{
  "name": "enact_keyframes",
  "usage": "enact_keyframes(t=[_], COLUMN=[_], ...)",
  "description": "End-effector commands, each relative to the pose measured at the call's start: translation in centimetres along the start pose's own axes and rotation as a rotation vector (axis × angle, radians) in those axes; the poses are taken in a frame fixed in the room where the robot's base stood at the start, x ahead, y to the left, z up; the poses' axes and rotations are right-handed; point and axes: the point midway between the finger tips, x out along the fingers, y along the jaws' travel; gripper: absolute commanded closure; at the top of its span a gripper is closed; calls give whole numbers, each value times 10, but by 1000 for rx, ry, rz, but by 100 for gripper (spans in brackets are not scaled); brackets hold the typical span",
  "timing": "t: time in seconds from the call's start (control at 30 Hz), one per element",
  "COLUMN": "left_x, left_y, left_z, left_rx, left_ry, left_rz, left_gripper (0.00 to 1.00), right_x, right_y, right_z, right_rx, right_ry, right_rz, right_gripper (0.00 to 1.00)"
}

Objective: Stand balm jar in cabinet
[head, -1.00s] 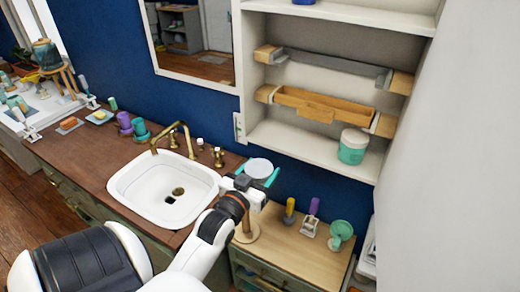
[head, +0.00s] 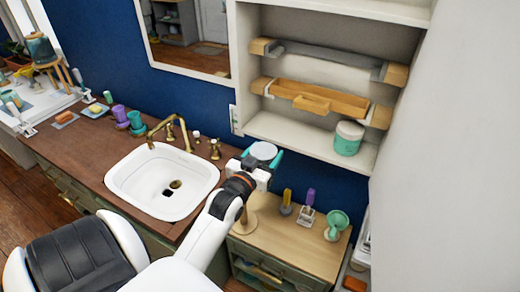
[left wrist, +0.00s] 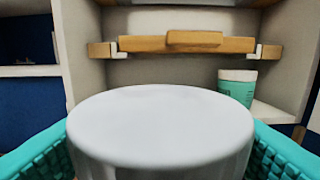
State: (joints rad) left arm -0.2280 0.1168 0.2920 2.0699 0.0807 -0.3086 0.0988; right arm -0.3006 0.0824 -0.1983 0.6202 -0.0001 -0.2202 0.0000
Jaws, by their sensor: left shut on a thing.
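The balm jar (head: 263,151), with a round pale lid, is held upright in my left gripper (head: 261,160). The left wrist view shows its lid and upper side (left wrist: 160,125) between the teal finger pads; its lower part is hidden. The open white cabinet (head: 278,127) is on the wall behind and to the right of the gripper. The held jar is outside it, in front of and near the left end of its lower shelf. My right gripper is not in view.
A teal jar with a white lid (head: 348,138) stands at the right of the lower shelf; the shelf's left and middle are clear. A wooden rack (head: 318,98) and a grey bar (head: 325,60) span above. Below is a wooden counter (head: 285,243) with small items.

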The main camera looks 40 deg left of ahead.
Motion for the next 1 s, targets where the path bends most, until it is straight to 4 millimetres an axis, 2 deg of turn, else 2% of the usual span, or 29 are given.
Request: enact_keyframes(t=[1.0], left_x=[92], left_y=[0], left_z=[-4], left_rx=[1], left_ry=[-4], left_rz=[0], left_gripper=[70], right_x=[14], right_y=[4], right_z=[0], right_rx=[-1], right_ry=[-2], right_rz=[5], right_gripper=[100])
